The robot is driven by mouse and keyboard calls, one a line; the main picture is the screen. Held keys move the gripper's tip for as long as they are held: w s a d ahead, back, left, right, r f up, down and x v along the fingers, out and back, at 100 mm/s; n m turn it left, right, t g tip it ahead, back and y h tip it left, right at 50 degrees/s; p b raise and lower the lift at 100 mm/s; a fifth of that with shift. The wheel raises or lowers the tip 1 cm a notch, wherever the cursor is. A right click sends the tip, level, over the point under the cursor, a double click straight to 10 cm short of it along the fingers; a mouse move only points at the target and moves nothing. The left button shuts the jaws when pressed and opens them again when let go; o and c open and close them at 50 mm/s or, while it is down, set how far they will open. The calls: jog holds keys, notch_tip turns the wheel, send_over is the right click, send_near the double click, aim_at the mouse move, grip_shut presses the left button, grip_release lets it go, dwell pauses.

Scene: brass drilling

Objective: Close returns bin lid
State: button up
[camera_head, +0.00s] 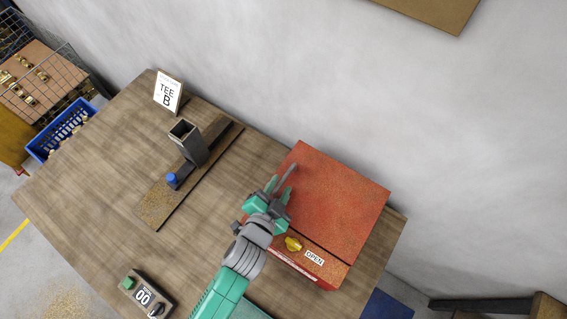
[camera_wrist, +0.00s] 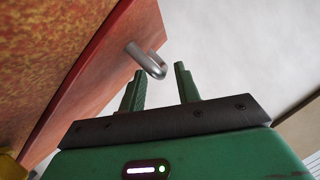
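The red returns bin (camera_head: 335,190) stands at the right end of the bench, with a broad speckled red lid panel and a front strip bearing an "OPEN" label (camera_head: 314,258). How far the lid is raised is hard to tell. A grey hooked handle (camera_wrist: 148,60) sticks out from the red panel (camera_wrist: 75,90) in the wrist view. My gripper (camera_head: 280,187) is at the bin's left edge. In the wrist view my gripper (camera_wrist: 160,72) is open, its two green fingers apart, with the handle's bent end just beyond the fingertips. I see no grip on it.
A yellow knob (camera_head: 293,243) sits on the bin's front strip. Left of the bin are a grey square post fixture (camera_head: 190,145) on a board and a "TEE B" sign (camera_head: 168,92). A counter box (camera_head: 145,295) is at the front. The bench's left part is clear.

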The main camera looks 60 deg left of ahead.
jog(key=shift+v, duration=1.95)
